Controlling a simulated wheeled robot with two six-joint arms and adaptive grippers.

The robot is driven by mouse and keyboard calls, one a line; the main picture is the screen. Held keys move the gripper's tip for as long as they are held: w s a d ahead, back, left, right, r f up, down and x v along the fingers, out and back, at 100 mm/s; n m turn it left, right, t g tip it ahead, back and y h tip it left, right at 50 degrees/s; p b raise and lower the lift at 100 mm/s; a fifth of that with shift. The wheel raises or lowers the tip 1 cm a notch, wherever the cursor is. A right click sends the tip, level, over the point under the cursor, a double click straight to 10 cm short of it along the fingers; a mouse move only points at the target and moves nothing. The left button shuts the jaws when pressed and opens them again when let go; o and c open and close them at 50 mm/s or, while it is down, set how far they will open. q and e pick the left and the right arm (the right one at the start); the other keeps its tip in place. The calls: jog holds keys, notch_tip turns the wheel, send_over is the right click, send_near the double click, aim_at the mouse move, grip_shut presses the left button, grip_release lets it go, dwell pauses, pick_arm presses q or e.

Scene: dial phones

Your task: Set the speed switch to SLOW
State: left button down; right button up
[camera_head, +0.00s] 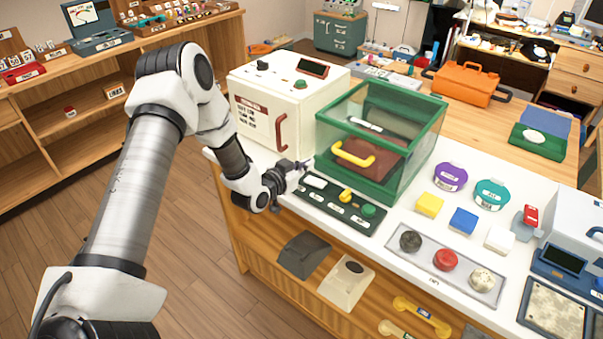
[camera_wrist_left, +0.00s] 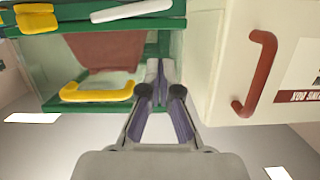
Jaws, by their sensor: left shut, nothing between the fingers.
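A dark green control panel (camera_head: 335,203) lies on the white counter in the head view. It carries a white switch (camera_head: 314,182), a yellow knob (camera_head: 346,196) and a green button (camera_head: 369,210). Its labels are too small to read, so I cannot tell which is the speed control. In the upside-down wrist view, the white switch (camera_wrist_left: 130,10) and yellow knob (camera_wrist_left: 38,20) show at the top. My left gripper (camera_head: 303,165) is shut and empty beside the panel's left end, close to the white switch. Its fingertips (camera_wrist_left: 158,68) meet in the wrist view. My right gripper is out of view.
A white cabinet (camera_head: 255,95) with a red handle (camera_head: 281,132) stands just left. Colored blocks and a tray of knobs (camera_head: 420,275) lie to the right. Floor is open at the left.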

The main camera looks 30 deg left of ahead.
pick_arm(q)
jog(key=v, duration=1)
jog(key=shift+a, duration=0.3)
jog(key=shift+f, duration=0.1)
